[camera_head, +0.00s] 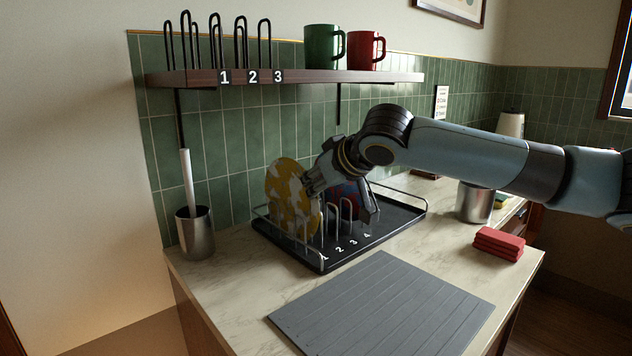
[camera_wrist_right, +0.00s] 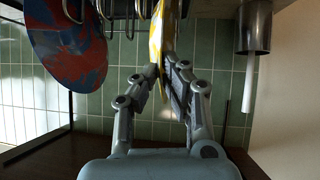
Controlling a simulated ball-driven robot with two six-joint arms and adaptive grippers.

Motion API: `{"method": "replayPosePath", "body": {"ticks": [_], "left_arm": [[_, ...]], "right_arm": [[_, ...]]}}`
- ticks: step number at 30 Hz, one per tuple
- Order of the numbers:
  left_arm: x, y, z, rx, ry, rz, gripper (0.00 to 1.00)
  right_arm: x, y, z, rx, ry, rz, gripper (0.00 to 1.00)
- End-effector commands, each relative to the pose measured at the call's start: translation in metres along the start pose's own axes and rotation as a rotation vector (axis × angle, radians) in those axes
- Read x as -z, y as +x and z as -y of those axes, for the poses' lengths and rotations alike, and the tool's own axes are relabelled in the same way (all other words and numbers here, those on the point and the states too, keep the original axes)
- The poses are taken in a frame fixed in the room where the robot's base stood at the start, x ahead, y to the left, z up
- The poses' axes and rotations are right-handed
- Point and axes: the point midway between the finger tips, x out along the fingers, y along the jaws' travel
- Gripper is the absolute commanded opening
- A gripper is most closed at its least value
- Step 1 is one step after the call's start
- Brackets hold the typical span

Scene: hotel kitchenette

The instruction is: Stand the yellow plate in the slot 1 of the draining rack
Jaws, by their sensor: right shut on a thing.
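The yellow plate (camera_head: 290,198) with white patches stands upright at the left end of the draining rack (camera_head: 385,228), by the label 1. My right gripper (camera_head: 314,184) is shut on its edge from the right side. In the right wrist view the gripper (camera_wrist_right: 160,78) pinches the yellow plate (camera_wrist_right: 168,32) between its fingers. The plate's lower edge is among the rack's wires; I cannot tell whether it rests on the tray. My left gripper is not in view.
A blue and red plate (camera_wrist_right: 68,45) stands farther along the rack, partly behind my gripper in the head view. A steel holder with a brush (camera_head: 195,232) stands left of the rack. A grey mat (camera_head: 385,305) lies in front. A shelf (camera_head: 350,76) with mugs hangs above.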

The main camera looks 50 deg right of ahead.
Motion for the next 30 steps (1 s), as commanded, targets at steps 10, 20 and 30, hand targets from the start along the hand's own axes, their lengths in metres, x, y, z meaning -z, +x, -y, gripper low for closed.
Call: {"method": "replayPosePath", "body": {"ticks": [10, 20, 30], "left_arm": [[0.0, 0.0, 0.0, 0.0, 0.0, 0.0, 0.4], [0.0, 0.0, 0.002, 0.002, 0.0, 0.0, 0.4], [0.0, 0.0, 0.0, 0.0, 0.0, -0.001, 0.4]], "right_arm": [[0.001, 0.0, 0.0, 0.0, -0.001, -0.001, 0.33], [0.007, -0.004, -0.001, -0.001, -0.004, -0.002, 0.33], [0.06, -0.042, -0.006, -0.002, -0.006, -0.005, 0.33]]}}
